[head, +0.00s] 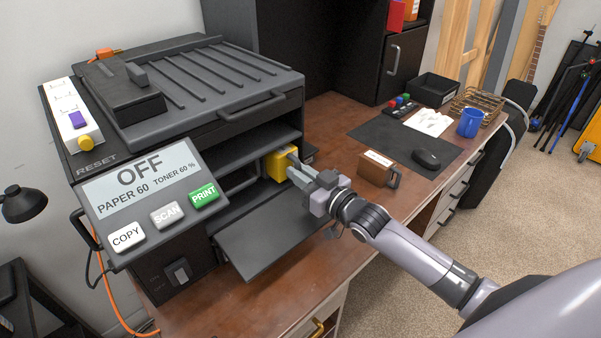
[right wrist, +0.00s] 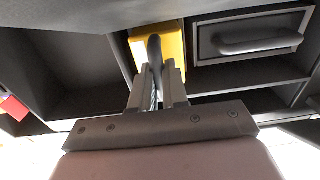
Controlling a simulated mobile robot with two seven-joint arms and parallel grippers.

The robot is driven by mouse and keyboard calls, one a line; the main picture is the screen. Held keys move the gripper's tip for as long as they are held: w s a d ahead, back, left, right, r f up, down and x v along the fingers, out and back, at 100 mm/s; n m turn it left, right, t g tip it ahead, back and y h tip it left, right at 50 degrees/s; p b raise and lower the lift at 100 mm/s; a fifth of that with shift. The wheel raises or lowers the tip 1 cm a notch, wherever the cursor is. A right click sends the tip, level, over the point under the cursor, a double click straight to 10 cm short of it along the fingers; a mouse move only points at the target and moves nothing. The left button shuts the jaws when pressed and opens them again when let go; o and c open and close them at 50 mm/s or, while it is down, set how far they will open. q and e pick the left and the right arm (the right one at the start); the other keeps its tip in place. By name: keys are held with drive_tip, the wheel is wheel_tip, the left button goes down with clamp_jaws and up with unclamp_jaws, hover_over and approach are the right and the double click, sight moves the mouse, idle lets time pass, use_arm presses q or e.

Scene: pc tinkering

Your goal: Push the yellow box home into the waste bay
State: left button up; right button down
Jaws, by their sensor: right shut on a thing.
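The yellow box (head: 280,164) sits at the right side of the printer's open front, partly in the opening. It also shows in the right wrist view (right wrist: 174,46), in a bay between a dark empty compartment on the left and a drawer-like unit with a handle on the right. My right gripper (head: 294,172) reaches in from the right and is shut on the dark handle of the box; its fingers (right wrist: 157,78) meet around that handle. How deep the box sits is hard to tell. My left gripper is not in view.
The printer (head: 190,95) has its front flap (head: 275,232) folded down below the opening. Its control panel (head: 150,195) reads OFF. A brown box-like mug (head: 378,170), a mat (head: 390,138), a mouse (head: 426,159) and a blue cup (head: 469,123) stand to the right on the desk.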

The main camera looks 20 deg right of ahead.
drive_tip(key=shift+w+a+r+b, duration=0.1)
drive_tip(key=shift+w+a+b, duration=0.1)
drive_tip(key=shift+w+b, duration=0.25)
drive_tip(key=shift+p, duration=0.3)
drive_tip(key=shift+s+d+p, duration=0.2)
drive_tip(key=shift+s+p, duration=0.15)
drive_tip(key=shift+s, duration=0.05)
drive_tip(key=c, duration=1.1)
unclamp_jaws()
drive_tip(key=shift+o, duration=0.2)
